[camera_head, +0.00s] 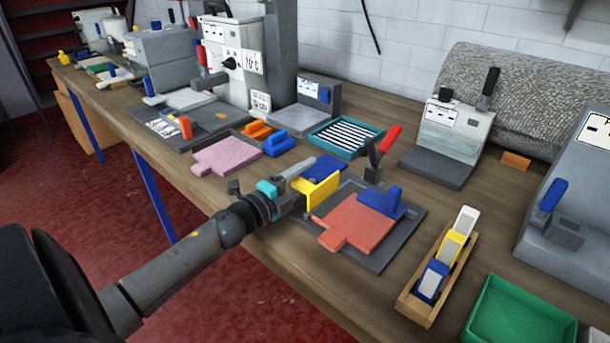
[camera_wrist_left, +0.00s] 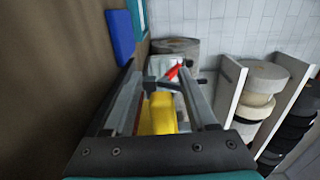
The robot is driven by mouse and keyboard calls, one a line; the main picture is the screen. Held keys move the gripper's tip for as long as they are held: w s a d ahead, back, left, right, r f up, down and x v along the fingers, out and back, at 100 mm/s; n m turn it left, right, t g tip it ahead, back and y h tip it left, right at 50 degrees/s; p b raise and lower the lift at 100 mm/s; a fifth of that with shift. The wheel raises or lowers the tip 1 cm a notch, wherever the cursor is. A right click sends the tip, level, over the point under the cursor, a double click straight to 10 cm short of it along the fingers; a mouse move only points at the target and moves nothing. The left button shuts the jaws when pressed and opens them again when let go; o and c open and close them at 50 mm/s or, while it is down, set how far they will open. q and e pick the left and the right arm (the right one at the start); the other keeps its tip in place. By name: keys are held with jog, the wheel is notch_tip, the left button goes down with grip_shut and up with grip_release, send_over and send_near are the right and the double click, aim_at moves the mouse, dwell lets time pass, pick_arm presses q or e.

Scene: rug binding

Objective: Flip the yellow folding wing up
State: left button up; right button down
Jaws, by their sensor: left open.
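The yellow folding wing (camera_head: 322,187) stands tilted up at the left edge of the salmon plate (camera_head: 357,222), which lies on a dark grey base. My left gripper (camera_head: 303,184) is at the wing's left side, low over the bench, with its jaws open. In the left wrist view, the yellow wing (camera_wrist_left: 160,114) shows between the two open fingers (camera_wrist_left: 168,84); I cannot tell whether they touch it. Part of the wing's near side is hidden by the gripper. My right gripper is not in view.
A blue wing (camera_head: 322,168) lies just behind the yellow one, and a blue block (camera_head: 382,201) sits on the plate's far side. A red-handled clamp (camera_head: 385,145) stands behind. A wooden rack (camera_head: 436,265) and a green tray (camera_head: 518,313) are to the right.

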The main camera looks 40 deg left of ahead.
aim_at(292, 185)
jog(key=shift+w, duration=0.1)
pick_arm(q)
jog(key=shift+s, duration=0.25)
jog(key=s, duration=0.5)
jog(key=s+p, duration=0.1)
jog(key=s, duration=0.1)
jog(key=shift+s+a, duration=0.15)
jog(key=shift+a, duration=0.15)
jog(key=s, duration=0.6)
jog(key=shift+s+a, duration=0.25)
jog(key=shift+s, duration=0.5)
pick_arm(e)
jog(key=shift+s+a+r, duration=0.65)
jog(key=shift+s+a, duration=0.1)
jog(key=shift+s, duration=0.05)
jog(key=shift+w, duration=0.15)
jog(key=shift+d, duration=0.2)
